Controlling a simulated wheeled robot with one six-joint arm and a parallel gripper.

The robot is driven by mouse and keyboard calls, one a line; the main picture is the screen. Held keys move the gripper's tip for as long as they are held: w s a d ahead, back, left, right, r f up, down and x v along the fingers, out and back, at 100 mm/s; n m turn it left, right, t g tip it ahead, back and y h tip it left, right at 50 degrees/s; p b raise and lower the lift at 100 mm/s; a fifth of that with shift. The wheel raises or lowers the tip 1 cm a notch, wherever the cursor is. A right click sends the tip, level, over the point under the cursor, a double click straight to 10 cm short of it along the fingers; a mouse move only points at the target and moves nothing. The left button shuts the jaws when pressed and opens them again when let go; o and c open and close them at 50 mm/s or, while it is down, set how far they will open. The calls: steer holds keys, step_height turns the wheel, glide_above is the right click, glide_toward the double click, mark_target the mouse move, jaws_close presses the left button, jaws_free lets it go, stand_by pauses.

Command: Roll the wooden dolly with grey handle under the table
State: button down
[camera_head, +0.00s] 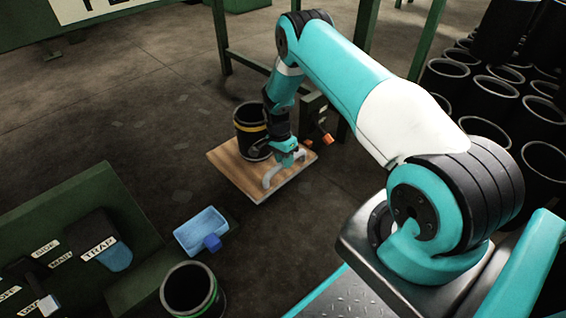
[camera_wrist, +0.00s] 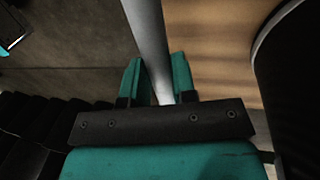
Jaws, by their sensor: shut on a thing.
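The wooden dolly (camera_head: 233,171) stands on the floor in the middle of the head view, a flat board with a grey handle (camera_head: 270,177) arching at its near edge. A black sleeve with a yellow band (camera_head: 250,127) stands upright on the board. My gripper (camera_head: 286,157) is at the handle. In the wrist view the gripper's teal fingers (camera_wrist: 157,85) are shut on the grey handle (camera_wrist: 150,40), with the wooden board (camera_wrist: 210,45) to the right. The green table (camera_head: 290,75) has its legs behind and right of the dolly. The dolly's wheels are hidden.
Many black sleeves (camera_head: 497,92) are stacked at the right. A blue tray (camera_head: 203,232) lies on the floor at front left, near another black sleeve (camera_head: 190,290). A green bench with labels (camera_head: 80,225) is at the left. Floor left of the dolly is clear.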

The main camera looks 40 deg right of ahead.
steer(key=shift+w+r, duration=0.1)
steer(key=shift+w, duration=0.3)
steer(key=c, duration=0.9)
jaws_free()
steer(key=shift+a, duration=0.1)
steer(key=shift+c, duration=0.2)
steer(key=shift+s, duration=0.1)
steer(key=shift+r, duration=0.2)
steer(key=p+v, duration=0.6)
steer(key=v, duration=0.5)
steer(key=shift+r, duration=0.25)
